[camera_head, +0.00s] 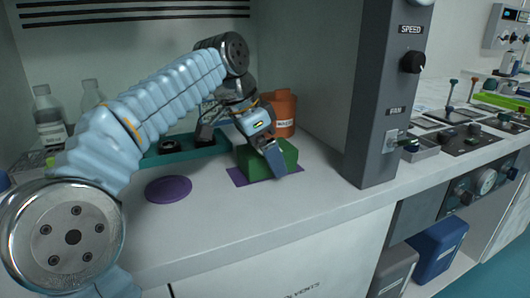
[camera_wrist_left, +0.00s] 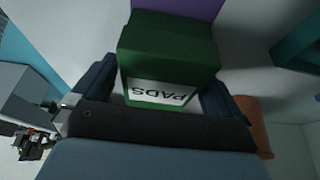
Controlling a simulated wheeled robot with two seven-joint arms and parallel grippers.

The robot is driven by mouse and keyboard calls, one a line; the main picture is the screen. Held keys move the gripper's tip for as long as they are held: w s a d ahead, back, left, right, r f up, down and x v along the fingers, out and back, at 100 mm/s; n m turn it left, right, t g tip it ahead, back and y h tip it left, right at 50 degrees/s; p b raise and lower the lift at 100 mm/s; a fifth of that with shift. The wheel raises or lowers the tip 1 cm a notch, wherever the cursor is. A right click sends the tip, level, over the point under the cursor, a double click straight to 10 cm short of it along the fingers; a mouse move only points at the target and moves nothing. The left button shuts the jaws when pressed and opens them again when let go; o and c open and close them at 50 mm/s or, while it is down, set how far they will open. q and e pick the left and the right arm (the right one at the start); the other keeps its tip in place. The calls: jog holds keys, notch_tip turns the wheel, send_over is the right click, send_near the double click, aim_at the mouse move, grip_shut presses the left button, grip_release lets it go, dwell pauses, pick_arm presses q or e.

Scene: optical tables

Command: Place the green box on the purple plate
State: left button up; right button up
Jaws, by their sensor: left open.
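The green box (camera_head: 251,161) stands on a flat purple square (camera_head: 236,178) on the white worktop. It also shows in the left wrist view (camera_wrist_left: 168,45), with a white "PADS" label facing the camera. The round purple plate (camera_head: 168,189) lies empty to the left of the box. My left gripper (camera_head: 264,150) is at the box and open. In the left wrist view, its fingers (camera_wrist_left: 158,92) stand one on each side of the box. I cannot tell whether they touch it. My right gripper is not in view.
An orange-brown container (camera_head: 284,112) stands behind the box. A teal tray (camera_head: 180,153) lies behind the plate, and clear bottles (camera_head: 48,115) stand at the back left. A grey control post (camera_head: 374,110) rises on the right. The worktop in front of the plate is clear.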

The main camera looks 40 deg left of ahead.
pick_arm(q)
jog(key=p+v, duration=0.3)
jog(key=v, duration=0.8)
jog(key=shift+d+r, duration=0.1)
jog(key=shift+r, duration=0.05)
jog(key=shift+s+r, duration=0.2)
jog(key=shift+r, duration=0.2)
